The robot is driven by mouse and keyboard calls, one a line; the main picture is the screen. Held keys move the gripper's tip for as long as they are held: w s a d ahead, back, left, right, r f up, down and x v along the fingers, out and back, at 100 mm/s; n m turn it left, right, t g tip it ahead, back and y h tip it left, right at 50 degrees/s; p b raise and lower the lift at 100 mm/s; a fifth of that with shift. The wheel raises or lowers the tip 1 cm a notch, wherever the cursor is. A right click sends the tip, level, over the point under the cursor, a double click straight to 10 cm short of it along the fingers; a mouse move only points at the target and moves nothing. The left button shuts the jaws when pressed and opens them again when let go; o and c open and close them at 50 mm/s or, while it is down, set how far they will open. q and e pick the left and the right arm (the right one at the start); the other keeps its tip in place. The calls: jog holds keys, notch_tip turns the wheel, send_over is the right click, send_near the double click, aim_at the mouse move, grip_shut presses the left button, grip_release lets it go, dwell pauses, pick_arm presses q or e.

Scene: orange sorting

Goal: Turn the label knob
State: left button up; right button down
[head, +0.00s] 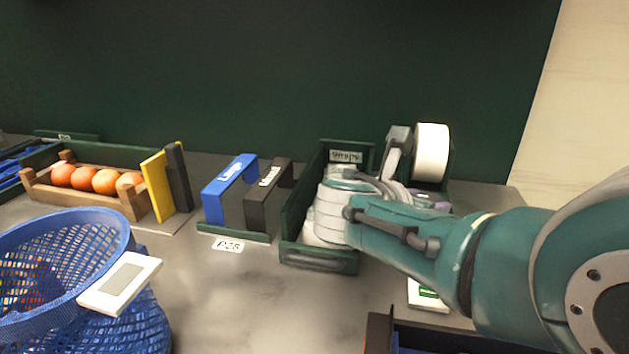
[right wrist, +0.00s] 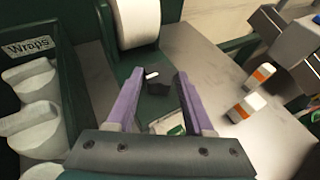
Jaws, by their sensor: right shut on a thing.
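The label knob (right wrist: 159,98) is a small black piece with a white mark, on the green label dispenser below a white roll (right wrist: 137,22). My right gripper (right wrist: 154,84) has its purple fingers on either side of the knob and is shut on it. In the head view the white roll (head: 431,152) stands upright at the back. There my right arm reaches in from the right, and my right gripper (head: 428,199) is mostly hidden behind my wrist. The knob is hidden in that view. My left gripper is not in view.
A green bin marked "Wraps" (head: 290,240) stands just left of my right wrist. Further left are a blue holder (head: 213,200), a black holder (head: 256,210) and a wooden crate (head: 85,196) of oranges. Blue baskets (head: 100,235) stand front left.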

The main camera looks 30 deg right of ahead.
dwell(0.4)
jog(key=shift+c, duration=1.4)
grip_release()
jog(key=shift+a+r, duration=0.2)
jog(key=p+v, duration=0.3)
jog(key=v, duration=0.6)
jog(key=shift+a, duration=0.15)
jog(key=shift+s+r, duration=0.1)
